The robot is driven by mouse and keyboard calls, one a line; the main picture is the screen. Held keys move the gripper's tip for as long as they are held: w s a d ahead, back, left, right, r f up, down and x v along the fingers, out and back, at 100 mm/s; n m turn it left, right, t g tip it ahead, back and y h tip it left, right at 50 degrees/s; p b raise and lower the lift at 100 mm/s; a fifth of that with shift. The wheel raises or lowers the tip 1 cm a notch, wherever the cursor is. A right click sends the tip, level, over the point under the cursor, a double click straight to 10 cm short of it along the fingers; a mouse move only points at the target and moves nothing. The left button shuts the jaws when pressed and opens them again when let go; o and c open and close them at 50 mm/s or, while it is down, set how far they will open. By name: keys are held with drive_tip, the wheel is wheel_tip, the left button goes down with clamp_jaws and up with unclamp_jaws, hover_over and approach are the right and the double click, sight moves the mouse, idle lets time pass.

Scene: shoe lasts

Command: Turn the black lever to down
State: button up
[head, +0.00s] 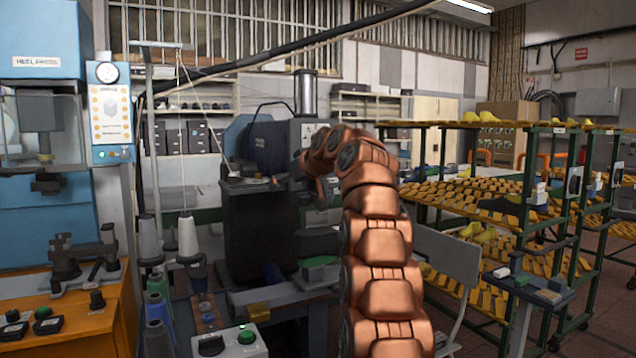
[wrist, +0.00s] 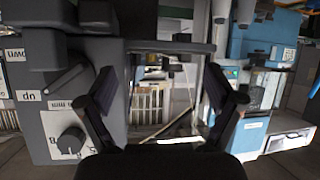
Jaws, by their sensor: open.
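In the wrist view, which is turned upside down, the black lever (wrist: 64,79) is a short bar on a grey machine panel (wrist: 45,125) at the left. Its free end points towards the "up" label (wrist: 30,95); the "down" label (wrist: 14,55) is on the same panel. My gripper (wrist: 162,75) is open and empty. Its left finger is close beside the lever in the picture, and I cannot tell whether they touch. In the head view my copper arm reaches to the machine, and the lever and gripper cannot be made out.
A round knob (wrist: 70,141) with a numbered scale is on the same panel. In the head view a rack of shoe lasts (head: 480,195) stands at the right, a blue heel press (head: 45,100) at the left, and thread cones (head: 150,240) in front of the machine.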

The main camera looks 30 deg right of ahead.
drive_tip(key=shift+s+d+n+t+h+b, duration=1.25)
drive_tip(key=shift+d+n+t+b, duration=1.2)
drive_tip(key=shift+d, duration=3.1)
drive_tip(key=shift+m+t, duration=0.25)
drive_tip(key=shift+m, duration=0.2)
drive_tip(key=w, duration=0.1)
drive_tip(key=w+p, duration=0.1)
drive_tip(key=w, duration=0.2)
drive_tip(key=shift+w+d+r, duration=0.2)
drive_tip(key=shift+r, duration=0.05)
drive_tip(key=shift+w+d+r+p, duration=0.15)
drive_tip(key=shift+w+p, duration=0.3)
drive_tip(key=shift+w, duration=0.8)
drive_tip(key=c, duration=1.1)
